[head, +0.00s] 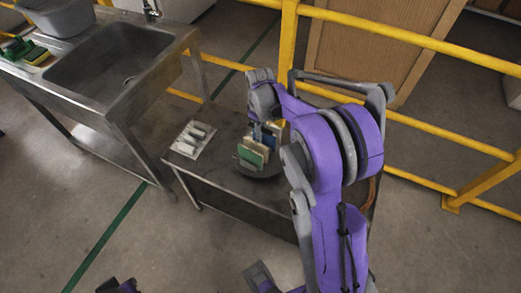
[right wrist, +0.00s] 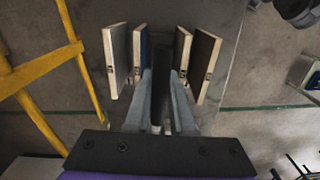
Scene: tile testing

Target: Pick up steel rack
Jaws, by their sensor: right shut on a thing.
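The steel rack (head: 268,172) stands on the low metal table in the head view, with several upright tiles in it, one green (head: 249,157) and one blue. Its dark middle bar (right wrist: 160,85) shows in the right wrist view, with two tiles on each side. My right gripper (head: 263,133) comes down over the rack from above. In the right wrist view its fingers (right wrist: 161,100) are shut on the dark bar. My arm hides part of the rack in the head view.
A white plate (head: 193,139) with grey pieces lies left of the rack on the low table (head: 228,187). A steel sink (head: 112,68) stands at upper left. Yellow railings (head: 420,128) run behind and right of the table.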

